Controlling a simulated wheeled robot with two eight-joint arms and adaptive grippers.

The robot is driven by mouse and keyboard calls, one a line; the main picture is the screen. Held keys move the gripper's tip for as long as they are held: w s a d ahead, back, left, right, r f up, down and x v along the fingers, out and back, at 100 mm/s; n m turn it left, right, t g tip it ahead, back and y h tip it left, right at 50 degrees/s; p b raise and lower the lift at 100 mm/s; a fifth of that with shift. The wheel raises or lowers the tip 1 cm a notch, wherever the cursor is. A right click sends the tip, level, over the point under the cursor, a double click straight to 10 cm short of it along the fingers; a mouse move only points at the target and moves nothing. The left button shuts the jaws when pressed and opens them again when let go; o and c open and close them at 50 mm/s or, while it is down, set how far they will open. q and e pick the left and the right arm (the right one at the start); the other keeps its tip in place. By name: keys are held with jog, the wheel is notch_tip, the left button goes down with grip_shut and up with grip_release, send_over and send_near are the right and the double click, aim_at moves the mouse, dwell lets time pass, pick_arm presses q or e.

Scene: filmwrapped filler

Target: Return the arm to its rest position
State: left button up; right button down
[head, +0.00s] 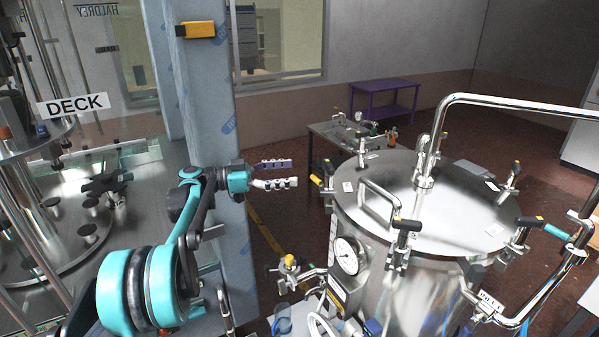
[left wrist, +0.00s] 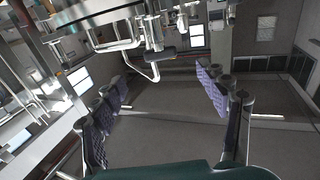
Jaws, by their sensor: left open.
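My left arm comes in from the lower left of the head view, and its teal wrist is raised beside the blue-grey pillar. My left gripper (head: 278,175) points to the right, toward the steel tank (head: 440,205), and stays apart from it. Its two fingers are spread with nothing between them. My right gripper is not seen in either view.
The pillar (head: 205,105), marked with blue film, stands right behind my left arm. A machine with a DECK sign (head: 73,105) fills the left side. The tank has clamps, a gauge (head: 346,255) and bent pipes. A purple table (head: 384,99) stands farther back.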

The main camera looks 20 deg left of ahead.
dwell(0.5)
pick_arm(q)
jog(key=s+d+f+n+g+y, duration=0.25)
jog(key=s+d+f, duration=0.2)
jog(key=d, duration=0.35)
jog(key=s+d+f+n+g+y, duration=0.1)
jog(key=s+d+f+n+y, duration=0.3)
jog(key=s+d, duration=0.3)
jog(key=s+d+f+n+y, duration=0.2)
jog(key=s+f+n+y, duration=0.15)
jog(key=s+f, duration=0.5)
jog(key=s+a+f+n+y, duration=0.1)
jog(key=s+f+y, duration=0.15)
jog(key=s, duration=0.25)
jog(key=s+a+f+y, duration=0.2)
jog(key=s+f, duration=0.1)
jog(key=s, duration=0.2)
notch_tip(320, 180, down, 24)
jog(key=b, duration=2.4)
jog(key=shift+f+t, duration=0.15)
jog(key=shift+t, duration=0.3)
jog(key=shift+y, duration=0.25)
